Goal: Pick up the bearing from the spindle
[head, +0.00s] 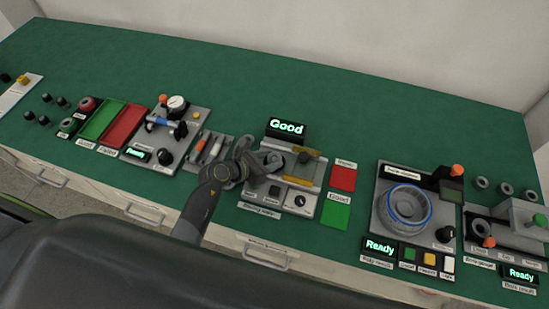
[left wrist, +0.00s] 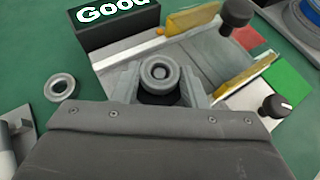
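In the left wrist view, a small grey ring-shaped bearing (left wrist: 160,71) sits around a spindle on the grey tester (left wrist: 110,64). My left gripper (left wrist: 160,92) has one finger on each side of it; the fingers stand apart, and whether they touch it is hard to tell. In the head view my left gripper (head: 264,162) reaches over the left part of the tester (head: 262,207) and hides most of the spindle. My right gripper is not in view.
The tester's display (head: 287,128) reads "Good". Red (head: 343,178) and green (head: 335,213) pads lie to its right. A loose ring (left wrist: 60,87) lies left of the tester. A station with a blue-rimmed ring (head: 406,205) stands farther right. The back of the green table (head: 270,85) is clear.

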